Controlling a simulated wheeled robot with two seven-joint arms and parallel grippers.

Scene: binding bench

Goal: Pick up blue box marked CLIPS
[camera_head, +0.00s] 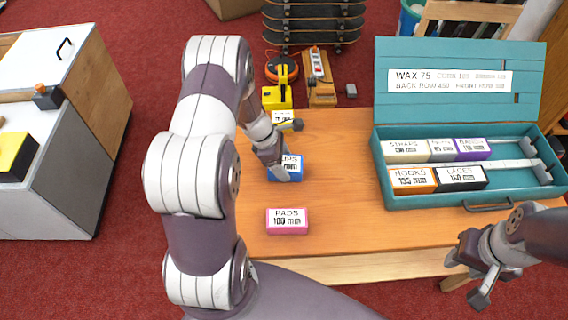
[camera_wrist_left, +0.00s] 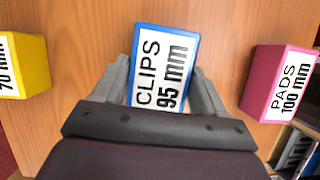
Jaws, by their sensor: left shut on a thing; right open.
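The blue box marked CLIPS 95 mm (camera_wrist_left: 163,62) stands on the wooden bench, with a white label on top. In the head view the blue box (camera_head: 291,168) is partly hidden by my left gripper (camera_head: 283,172). In the left wrist view the fingers of my left gripper (camera_wrist_left: 163,85) are on either side of the box and shut on it. I cannot tell a gap between the box and the bench. My right gripper (camera_head: 476,276) is open and empty, in front of the bench's right front edge.
A pink PADS box (camera_head: 287,221) lies nearer the front edge, and a yellow box (camera_head: 283,118) lies behind. An open teal case (camera_head: 456,197) on the right holds several labelled boxes. A power strip (camera_head: 318,72) is at the back. The bench middle (camera_head: 340,180) is clear.

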